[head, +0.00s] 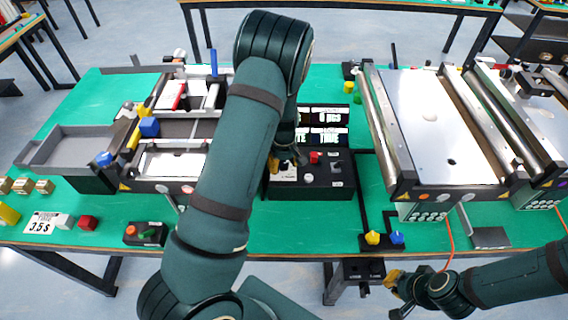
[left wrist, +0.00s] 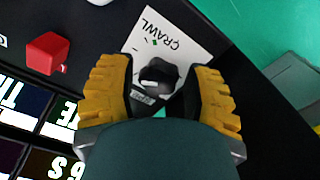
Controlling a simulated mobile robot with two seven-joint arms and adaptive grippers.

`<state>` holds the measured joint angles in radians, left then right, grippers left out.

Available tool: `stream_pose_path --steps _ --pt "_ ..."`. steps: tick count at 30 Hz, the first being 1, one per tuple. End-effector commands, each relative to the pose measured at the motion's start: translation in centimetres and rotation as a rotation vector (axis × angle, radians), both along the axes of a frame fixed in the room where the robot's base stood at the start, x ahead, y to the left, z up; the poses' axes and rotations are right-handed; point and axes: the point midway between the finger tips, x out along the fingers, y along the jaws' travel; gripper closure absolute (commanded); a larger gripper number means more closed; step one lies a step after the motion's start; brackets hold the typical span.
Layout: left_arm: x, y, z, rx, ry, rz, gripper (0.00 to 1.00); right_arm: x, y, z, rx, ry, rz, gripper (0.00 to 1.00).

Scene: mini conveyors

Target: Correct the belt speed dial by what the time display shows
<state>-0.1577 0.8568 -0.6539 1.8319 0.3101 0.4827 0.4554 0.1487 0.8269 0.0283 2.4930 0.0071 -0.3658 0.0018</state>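The belt speed dial (left wrist: 158,75) is a black knob on a white plate marked CRAWL (left wrist: 165,38) in the left wrist view. My left gripper (left wrist: 160,95) has its yellow fingers apart on both sides of the knob, with gaps showing; I cannot tell its height above it. In the head view my left gripper (head: 286,160) is over the control box (head: 320,191), and my arm hides much of the box. The display (head: 328,128) behind it shows a 6 and the word TIME, partly hidden. My right gripper (head: 394,290) hangs off the table's front edge, empty.
A card reading 3.5 S (head: 42,223) lies at the front left. A red button (left wrist: 47,53) sits beside the dial. Conveyors stand left (head: 172,165) and right (head: 440,120). A small button box (head: 145,233) is near the front edge.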

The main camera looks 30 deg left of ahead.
Motion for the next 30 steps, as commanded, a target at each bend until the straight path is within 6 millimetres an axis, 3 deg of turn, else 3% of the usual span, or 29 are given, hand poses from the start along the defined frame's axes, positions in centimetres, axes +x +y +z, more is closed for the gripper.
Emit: stream_pose_path --steps 1,3,4,17,30 --pt "0.0 0.0 0.0 0.000 0.000 0.000 0.72 0.0 0.0 0.0 0.000 0.000 0.000 1.00" --pt "0.0 0.0 0.0 0.000 0.000 0.000 0.97 0.0 0.0 0.0 0.000 0.000 0.000 1.00" --pt "0.0 0.0 0.0 0.000 0.000 0.000 0.99 0.0 0.0 0.0 0.000 0.000 0.000 1.00" --pt "-0.1 0.0 -0.1 0.000 0.001 -0.045 0.99 0.0 0.0 -0.2 0.000 0.000 0.000 1.00" --pt "-0.2 0.1 -0.1 -0.002 0.001 -0.324 0.99 0.0 0.1 -1.3 -0.002 0.000 0.000 1.00"
